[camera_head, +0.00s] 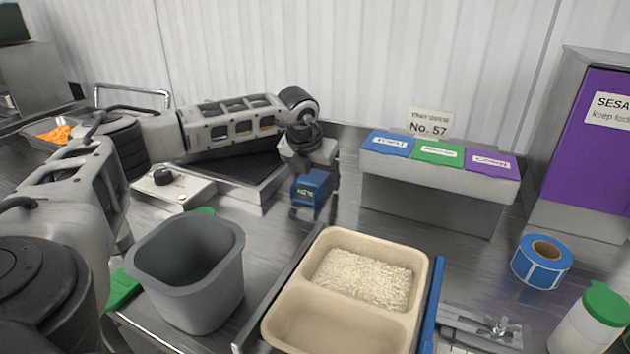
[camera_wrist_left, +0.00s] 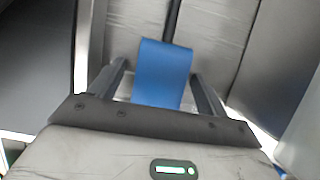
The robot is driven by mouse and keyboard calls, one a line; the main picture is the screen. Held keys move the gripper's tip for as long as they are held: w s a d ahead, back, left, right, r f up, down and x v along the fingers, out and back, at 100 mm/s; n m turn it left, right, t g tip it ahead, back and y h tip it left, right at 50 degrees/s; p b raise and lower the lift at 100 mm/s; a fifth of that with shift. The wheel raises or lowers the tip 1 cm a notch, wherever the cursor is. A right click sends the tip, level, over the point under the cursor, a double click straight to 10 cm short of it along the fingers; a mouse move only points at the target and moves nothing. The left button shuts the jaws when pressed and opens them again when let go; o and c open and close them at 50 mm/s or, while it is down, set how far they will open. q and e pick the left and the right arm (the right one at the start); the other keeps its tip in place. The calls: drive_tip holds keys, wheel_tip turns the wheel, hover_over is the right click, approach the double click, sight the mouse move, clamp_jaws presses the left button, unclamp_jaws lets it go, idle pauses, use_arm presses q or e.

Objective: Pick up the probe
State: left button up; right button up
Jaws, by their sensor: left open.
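The probe (camera_head: 310,187) is a small blue block with a little display on its front face. It is at the middle of the head view, right at my left gripper (camera_head: 313,199). In the left wrist view the blue probe (camera_wrist_left: 163,70) shows between the two fingers of my left gripper (camera_wrist_left: 160,76). The jaws are open, with a gap visible on both sides of the probe. The probe's lower part is hidden in the head view. My right gripper is in neither view.
A beige two-part tray (camera_head: 428,268) with rice in its back part is in front. A grey bin (camera_head: 190,285) stands left of it. A box with blue, green and purple lids (camera_head: 435,197) stands behind right. A blue label roll (camera_head: 541,262) lies at the right.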

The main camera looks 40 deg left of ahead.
sight(315, 175)
use_arm(q)
drive_tip(key=c, duration=1.1)
drive_tip(key=shift+o, duration=0.2)
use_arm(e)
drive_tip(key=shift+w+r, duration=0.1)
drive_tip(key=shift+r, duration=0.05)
use_arm(q)
wheel_tip(315, 175, up, 9)
drive_tip(key=shift+w+r, duration=0.1)
wheel_tip(315, 175, up, 7)
drive_tip(key=p, duration=0.5)
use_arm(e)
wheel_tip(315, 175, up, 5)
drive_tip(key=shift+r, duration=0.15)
use_arm(q)
drive_tip(key=shift+f, duration=0.2)
